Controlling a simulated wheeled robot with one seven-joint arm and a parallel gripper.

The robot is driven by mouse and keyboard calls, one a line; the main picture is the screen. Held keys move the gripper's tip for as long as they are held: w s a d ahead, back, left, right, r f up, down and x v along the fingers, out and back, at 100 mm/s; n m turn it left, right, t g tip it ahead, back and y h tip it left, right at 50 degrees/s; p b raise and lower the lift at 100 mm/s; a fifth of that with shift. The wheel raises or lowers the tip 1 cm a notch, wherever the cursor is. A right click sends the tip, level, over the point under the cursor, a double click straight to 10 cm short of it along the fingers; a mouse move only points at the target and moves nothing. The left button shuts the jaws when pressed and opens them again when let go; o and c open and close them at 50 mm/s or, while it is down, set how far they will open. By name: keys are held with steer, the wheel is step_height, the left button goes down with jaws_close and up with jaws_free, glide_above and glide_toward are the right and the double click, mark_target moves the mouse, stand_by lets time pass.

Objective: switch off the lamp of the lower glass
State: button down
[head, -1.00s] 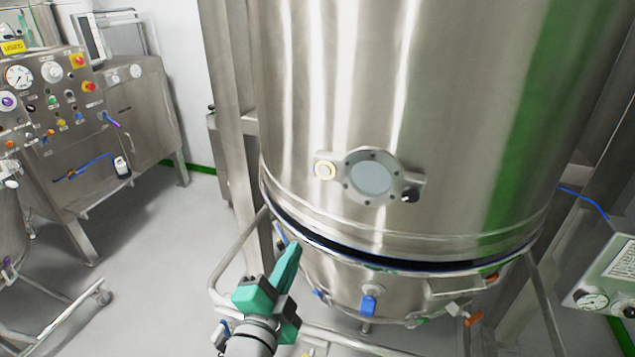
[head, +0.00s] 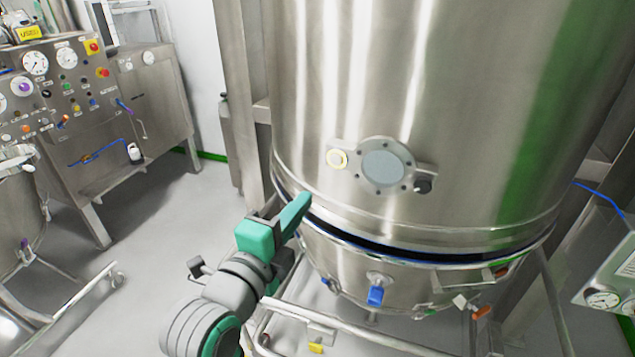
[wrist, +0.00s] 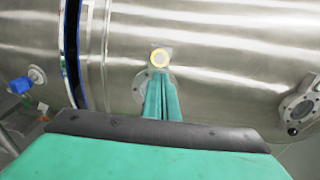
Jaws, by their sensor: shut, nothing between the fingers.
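The lower glass (head: 385,168) is a round, bolted sight glass on the steel vessel, just above its dark seam. My gripper (head: 306,198) is shut and empty, below and left of the glass in the head view.
Blue-handled valve (head: 376,294) and frame rails lie below the seam. A control panel (head: 75,85) stands left; a gauge box (head: 610,285) is right.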

mark_target(335, 161)
steer(key=x, duration=1.3)
steer(key=shift+w+d, duration=0.1)
steer(key=shift+w, duration=0.2)
